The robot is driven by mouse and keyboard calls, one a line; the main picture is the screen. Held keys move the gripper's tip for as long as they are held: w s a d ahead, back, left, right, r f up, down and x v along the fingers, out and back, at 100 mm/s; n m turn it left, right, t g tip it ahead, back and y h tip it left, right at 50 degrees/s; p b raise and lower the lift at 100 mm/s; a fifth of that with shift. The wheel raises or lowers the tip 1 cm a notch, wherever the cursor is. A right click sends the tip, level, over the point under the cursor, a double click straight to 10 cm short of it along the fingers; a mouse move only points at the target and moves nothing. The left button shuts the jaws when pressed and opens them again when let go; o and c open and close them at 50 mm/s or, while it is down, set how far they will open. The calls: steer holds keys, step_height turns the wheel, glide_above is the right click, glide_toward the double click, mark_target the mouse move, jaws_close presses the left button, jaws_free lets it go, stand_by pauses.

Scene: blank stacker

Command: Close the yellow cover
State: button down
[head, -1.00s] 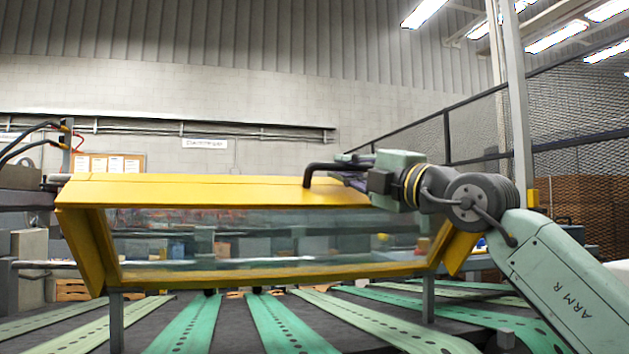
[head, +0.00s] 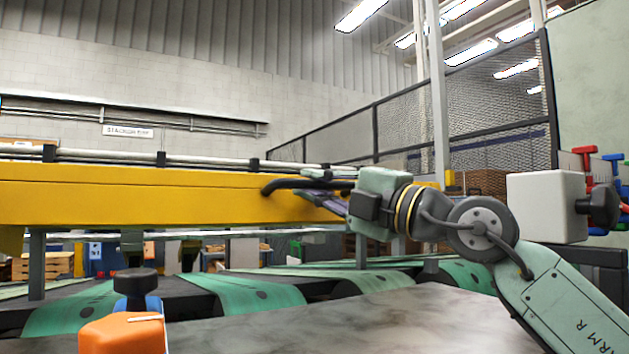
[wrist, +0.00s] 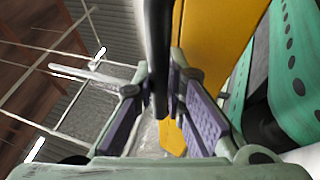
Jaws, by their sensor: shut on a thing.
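The yellow cover (head: 130,195) spans the left and middle of the head view as a long, nearly level front beam. Its clear panel does not show in this view. A black bar handle (head: 280,185) sticks out near the beam's right end. My gripper (head: 325,192) is at this handle, with its purple fingers beside the bar. In the wrist view the black handle (wrist: 158,50) runs between the two finger pads of my gripper (wrist: 160,95), which is shut on it. The yellow cover (wrist: 210,45) lies right beside the handle there.
Green slotted belts (head: 240,290) run below the cover. A grey tabletop (head: 330,320) is close in front, with an orange and black object (head: 125,325) at lower left. A white box with a black knob (head: 548,205) stands right of my arm. Mesh fencing (head: 410,130) stands behind.

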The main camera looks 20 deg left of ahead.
steer(key=shift+d+f, duration=0.1)
stand_by(0.3)
steer(key=c, duration=1.6)
jaws_free()
steer(key=shift+c, duration=0.2)
steer(key=v, duration=1.2)
steer(key=shift+s+d, duration=0.1)
